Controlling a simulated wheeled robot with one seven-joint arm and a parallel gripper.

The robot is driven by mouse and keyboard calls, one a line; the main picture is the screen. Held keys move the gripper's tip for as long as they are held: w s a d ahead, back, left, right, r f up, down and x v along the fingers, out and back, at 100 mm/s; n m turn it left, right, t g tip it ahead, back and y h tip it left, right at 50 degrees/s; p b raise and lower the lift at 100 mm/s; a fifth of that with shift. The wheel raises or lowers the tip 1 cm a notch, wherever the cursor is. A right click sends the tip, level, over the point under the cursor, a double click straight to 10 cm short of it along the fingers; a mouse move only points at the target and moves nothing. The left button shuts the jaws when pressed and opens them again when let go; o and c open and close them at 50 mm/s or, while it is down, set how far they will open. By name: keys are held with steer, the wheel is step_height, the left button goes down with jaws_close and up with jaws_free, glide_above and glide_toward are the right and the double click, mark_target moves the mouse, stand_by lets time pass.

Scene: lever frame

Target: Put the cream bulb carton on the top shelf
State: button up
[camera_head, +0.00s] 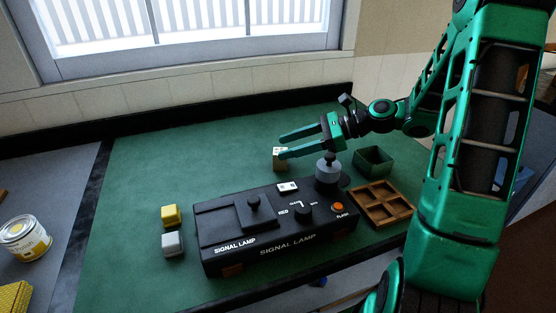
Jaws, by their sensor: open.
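A small cream-tan box with dark marks, which looks like the cream bulb carton (277,165), stands on the green mat behind the signal lamp box. My gripper (283,146) is open, its two green fingers pointing left. The nearer fingertip overlaps the carton in the picture and hides part of its top. I cannot tell whether they touch or how high the fingers are above it. No shelf shows in this view.
A black signal lamp box (275,247) with knobs fills the front middle. A yellow block (171,214) and a grey-white block (172,244) lie left of it. A green open bin (373,160) and a wooden divided tray (381,205) stand right. The mat's left back is clear.

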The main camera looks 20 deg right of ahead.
mark_target(268, 166)
steer(key=shift+s+f+x, duration=0.1)
steer(key=shift+f+x, duration=0.05)
steer(key=shift+x, duration=1.05)
steer(key=shift+s+f+x, duration=0.1)
steer(key=shift+x, duration=1.1)
steer(key=shift+s+f+x, duration=0.1)
steer(key=shift+f+x, duration=0.05)
steer(key=shift+x, duration=1.05)
steer(key=shift+d, duration=0.1)
steer(key=c, duration=1.2)
steer(key=shift+r, duration=0.1)
